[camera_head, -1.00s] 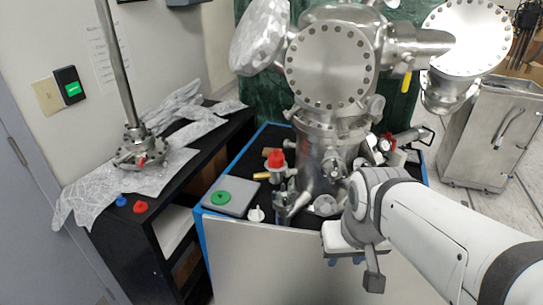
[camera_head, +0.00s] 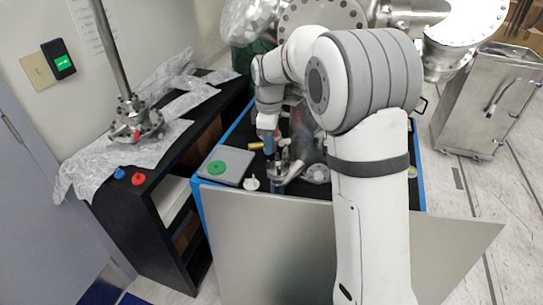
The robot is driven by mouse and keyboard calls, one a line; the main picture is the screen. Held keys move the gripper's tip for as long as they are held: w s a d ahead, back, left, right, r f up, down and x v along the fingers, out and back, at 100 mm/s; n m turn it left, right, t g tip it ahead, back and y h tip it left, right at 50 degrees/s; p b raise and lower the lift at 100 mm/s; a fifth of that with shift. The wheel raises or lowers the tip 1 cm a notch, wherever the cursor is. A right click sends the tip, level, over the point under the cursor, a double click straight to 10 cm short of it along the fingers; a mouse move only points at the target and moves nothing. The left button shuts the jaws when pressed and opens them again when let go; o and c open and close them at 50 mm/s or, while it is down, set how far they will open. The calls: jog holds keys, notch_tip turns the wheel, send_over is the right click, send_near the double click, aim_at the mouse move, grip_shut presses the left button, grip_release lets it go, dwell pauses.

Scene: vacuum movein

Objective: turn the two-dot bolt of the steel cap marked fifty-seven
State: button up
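The steel chamber (camera_head: 312,15) shows its bolted upper part at the top of the body camera view; my arm hides most of its lower part. No number fifty-seven and no dot marks can be read, so I cannot tell which cap or bolt is the one named. My gripper (camera_head: 268,143) points down over the cart top, left of the chamber, with a blue fingertip showing beside a brass piece (camera_head: 256,146). Its finger gap is not clear. A small steel fitting (camera_head: 284,170) stands just below and right of it.
A grey box with a green knob (camera_head: 217,167) and a small white part (camera_head: 250,184) sit on the cart's left. A black shelf (camera_head: 160,190) holds a steel flange (camera_head: 135,122), a red cap (camera_head: 138,179) and a blue cap (camera_head: 119,173). A metal cabinet (camera_head: 487,100) stands right.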

aim_at(269, 162)
jog(key=shift+w+a+f, duration=0.2)
jog(key=shift+w+f, duration=0.1)
jog(key=shift+f, duration=0.35)
notch_tip(269, 162, down, 7)
jog(key=shift+p, duration=0.3)
jog(key=shift+c, duration=0.2)
grip_shut()
jog(key=shift+d, duration=0.4)
jog(key=shift+a, duration=0.35)
